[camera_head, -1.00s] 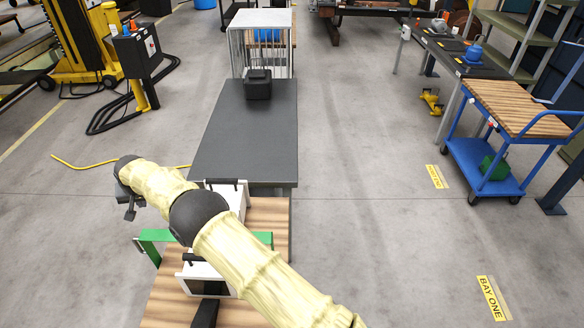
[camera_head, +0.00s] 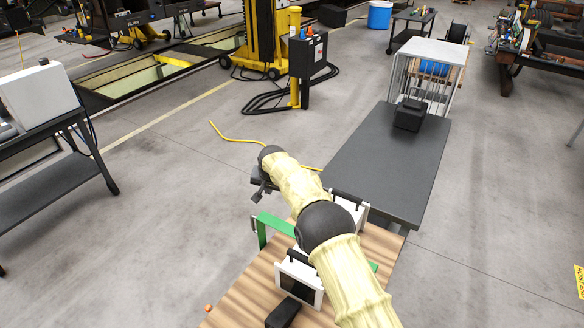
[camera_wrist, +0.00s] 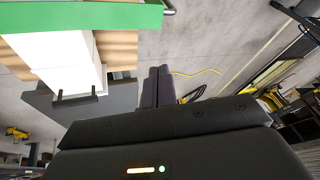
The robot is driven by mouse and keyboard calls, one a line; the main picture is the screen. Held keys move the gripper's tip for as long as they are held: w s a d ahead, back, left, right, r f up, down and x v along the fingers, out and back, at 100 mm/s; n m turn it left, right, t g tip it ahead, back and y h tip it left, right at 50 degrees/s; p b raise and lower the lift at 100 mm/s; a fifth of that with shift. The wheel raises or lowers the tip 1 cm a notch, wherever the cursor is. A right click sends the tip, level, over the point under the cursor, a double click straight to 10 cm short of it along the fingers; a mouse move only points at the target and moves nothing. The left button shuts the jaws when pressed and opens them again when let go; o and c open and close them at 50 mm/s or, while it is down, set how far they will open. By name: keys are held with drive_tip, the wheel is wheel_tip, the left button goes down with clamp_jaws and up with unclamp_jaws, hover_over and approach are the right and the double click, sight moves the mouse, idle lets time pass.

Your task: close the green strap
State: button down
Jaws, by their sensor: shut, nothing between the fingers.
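The green strap (camera_head: 264,233) crosses the wooden bench between two white frames in the head view. Its left end bends down beyond the bench side, and my arm hides its middle. In the wrist view the green strap (camera_wrist: 80,16) runs across the top left, with a metal bar (camera_wrist: 169,8) at its end. My gripper (camera_head: 259,193) is just beyond the strap's left end, apart from it. In the wrist view my gripper (camera_wrist: 158,80) has its dark fingers together with nothing between them.
The white frames (camera_head: 319,297) with dark handles stand on the wooden bench (camera_head: 245,290). A dark table (camera_head: 385,160) lies beyond, with a black box (camera_head: 409,114) on it. A yellow cable (camera_head: 232,138) lies on the floor. The floor left of the bench is open.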

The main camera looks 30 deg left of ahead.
drive_tip(key=b+v, duration=0.5)
drive_tip(key=v, duration=1.2)
drive_tip(key=shift+d+b, duration=0.15)
drive_tip(key=shift+b, duration=0.25)
